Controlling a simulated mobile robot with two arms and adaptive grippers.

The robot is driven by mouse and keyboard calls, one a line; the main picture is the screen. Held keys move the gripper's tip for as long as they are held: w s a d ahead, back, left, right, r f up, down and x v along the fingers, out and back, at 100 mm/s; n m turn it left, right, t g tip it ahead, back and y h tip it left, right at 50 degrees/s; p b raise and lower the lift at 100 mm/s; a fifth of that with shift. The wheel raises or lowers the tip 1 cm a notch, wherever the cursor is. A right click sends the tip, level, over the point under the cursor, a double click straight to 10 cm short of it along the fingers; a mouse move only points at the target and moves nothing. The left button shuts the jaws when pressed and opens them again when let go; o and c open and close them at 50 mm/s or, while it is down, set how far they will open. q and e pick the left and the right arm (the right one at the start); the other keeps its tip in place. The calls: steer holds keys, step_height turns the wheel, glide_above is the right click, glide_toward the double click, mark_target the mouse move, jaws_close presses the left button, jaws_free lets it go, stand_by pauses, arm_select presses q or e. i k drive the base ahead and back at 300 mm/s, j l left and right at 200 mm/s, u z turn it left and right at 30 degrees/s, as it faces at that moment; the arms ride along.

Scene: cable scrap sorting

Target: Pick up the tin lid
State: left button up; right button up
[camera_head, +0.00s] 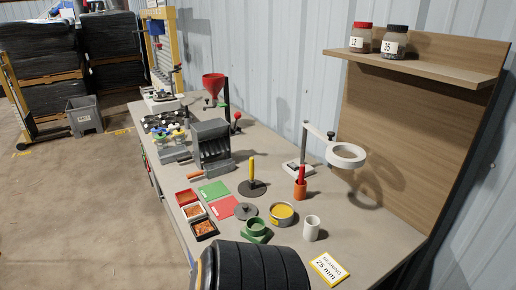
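A grey round lid (246,211) with a small raised middle lies flat on the workbench, apparently the tin lid. Right of it stands an open round tin (282,214) with a yellow top surface; the lid is off it. Neither of my grippers is in view.
Left of the lid are several small trays (204,228) and a green mat (213,190). A yellow post on a dark base (252,185) stands behind. A white cup (311,228) and orange holder (300,190) stand right. A dark ribbed form covers the bench's near edge.

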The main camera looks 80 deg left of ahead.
mark_target(244, 211)
steer(key=k+j+u, duration=0.2)
steer(key=k, duration=0.2)
steer(key=k+j+u, duration=0.15)
steer(key=k+j, duration=0.15)
steer(key=k, duration=0.1)
